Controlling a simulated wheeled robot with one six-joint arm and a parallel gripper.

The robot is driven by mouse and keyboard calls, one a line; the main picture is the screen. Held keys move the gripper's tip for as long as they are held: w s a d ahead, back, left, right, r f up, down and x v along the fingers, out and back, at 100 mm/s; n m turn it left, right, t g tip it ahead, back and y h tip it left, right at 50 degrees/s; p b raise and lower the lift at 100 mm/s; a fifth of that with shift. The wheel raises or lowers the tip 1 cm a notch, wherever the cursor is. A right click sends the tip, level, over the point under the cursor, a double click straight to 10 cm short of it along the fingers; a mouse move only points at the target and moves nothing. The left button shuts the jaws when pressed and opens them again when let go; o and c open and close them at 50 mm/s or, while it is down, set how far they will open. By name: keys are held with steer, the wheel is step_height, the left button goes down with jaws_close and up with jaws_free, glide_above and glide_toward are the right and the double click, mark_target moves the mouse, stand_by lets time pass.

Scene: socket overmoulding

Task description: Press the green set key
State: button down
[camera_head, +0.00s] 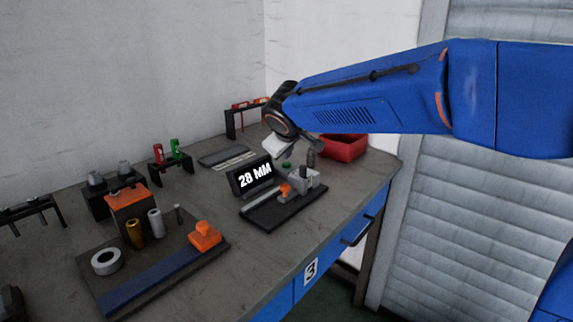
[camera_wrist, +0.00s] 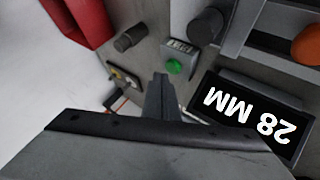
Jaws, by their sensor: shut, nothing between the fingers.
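The black display (camera_head: 251,177) reads "28 MM" and shows upside down in the wrist view (camera_wrist: 248,113). My gripper (camera_wrist: 160,80) is shut and empty, its fingertips just short of the green key in the wrist picture. In the head view my gripper (camera_head: 316,150) hangs near the key, partly hidden by my wrist. I cannot tell the gap.
A red bin (camera_head: 343,148) stands behind and right of the key. A black fixture with an orange-handled clamp (camera_head: 284,190) lies in front. A board with an orange block (camera_head: 204,236) and several cylinders lies at left. Small racks line the wall side.

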mark_target(287, 168)
steer(key=shift+f, duration=0.35)
steer(key=shift+f, duration=0.45)
stand_by(0.9)
steer(key=shift+r, duration=0.9)
step_height(287, 168, up, 5)
stand_by(0.6)
stand_by(0.4)
